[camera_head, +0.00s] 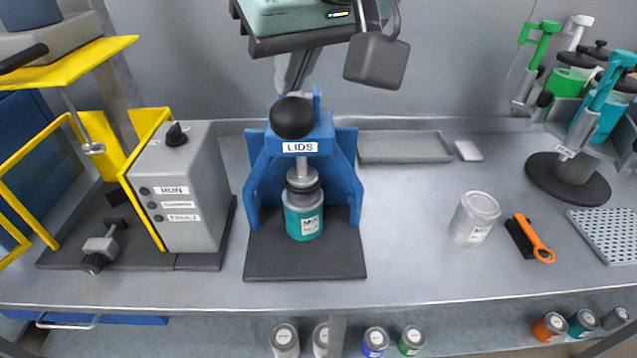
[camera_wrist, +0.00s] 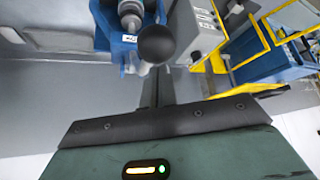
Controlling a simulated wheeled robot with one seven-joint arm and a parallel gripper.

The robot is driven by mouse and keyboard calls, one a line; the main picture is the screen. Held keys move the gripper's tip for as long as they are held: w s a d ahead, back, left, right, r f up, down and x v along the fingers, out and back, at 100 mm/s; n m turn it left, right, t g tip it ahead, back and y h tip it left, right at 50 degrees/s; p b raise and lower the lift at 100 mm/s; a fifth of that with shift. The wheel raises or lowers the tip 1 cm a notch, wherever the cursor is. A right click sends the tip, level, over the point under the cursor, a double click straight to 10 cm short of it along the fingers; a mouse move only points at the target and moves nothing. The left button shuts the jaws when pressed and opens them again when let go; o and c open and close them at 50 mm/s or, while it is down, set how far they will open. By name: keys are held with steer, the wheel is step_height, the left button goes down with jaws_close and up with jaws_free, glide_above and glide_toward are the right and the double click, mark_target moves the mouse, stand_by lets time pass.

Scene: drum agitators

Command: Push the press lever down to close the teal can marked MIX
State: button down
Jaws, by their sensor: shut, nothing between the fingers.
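The blue press (camera_head: 258,170) marked LIDS stands mid-bench on a dark base plate. Its lever ends in a black ball knob (camera_head: 293,117), which covers the rest of the lever in the head view. The knob also shows in the wrist view (camera_wrist: 158,44). The teal can (camera_head: 303,222) stands upright on the base plate beneath the grey plunger; its small label is hard to read. My gripper (camera_head: 299,88) is shut and empty, with its fingers just above and behind the knob. Whether they touch it cannot be told. In the wrist view the fingers (camera_wrist: 164,84) point toward the knob.
A grey control box (camera_head: 185,195) with labelled buttons stands left of the press, beside a yellow frame (camera_head: 152,125). The bench just right of the press is clear.

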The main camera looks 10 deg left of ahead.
mark_target(296, 140)
steer(key=shift+s+f, duration=0.1)
steer(key=shift+f, duration=0.25)
steer(key=shift+s+d+f+b, duration=0.1)
steer(key=shift+s+f+b, duration=0.05)
steer(key=shift+f+b, duration=0.45)
steer(key=shift+s+f+b, duration=0.15)
steer(key=shift+f+b, duration=0.2)
steer(key=shift+b, duration=0.3)
steer(key=shift+s+f+b, duration=0.2)
steer(key=shift+f+b, duration=0.8)
steer(key=shift+b, duration=0.05)
steer(key=shift+f, duration=0.1)
steer(key=shift+s+d+f+b, duration=0.1)
steer(key=shift+s+f+b, duration=0.05)
steer(key=shift+f+b, duration=0.85)
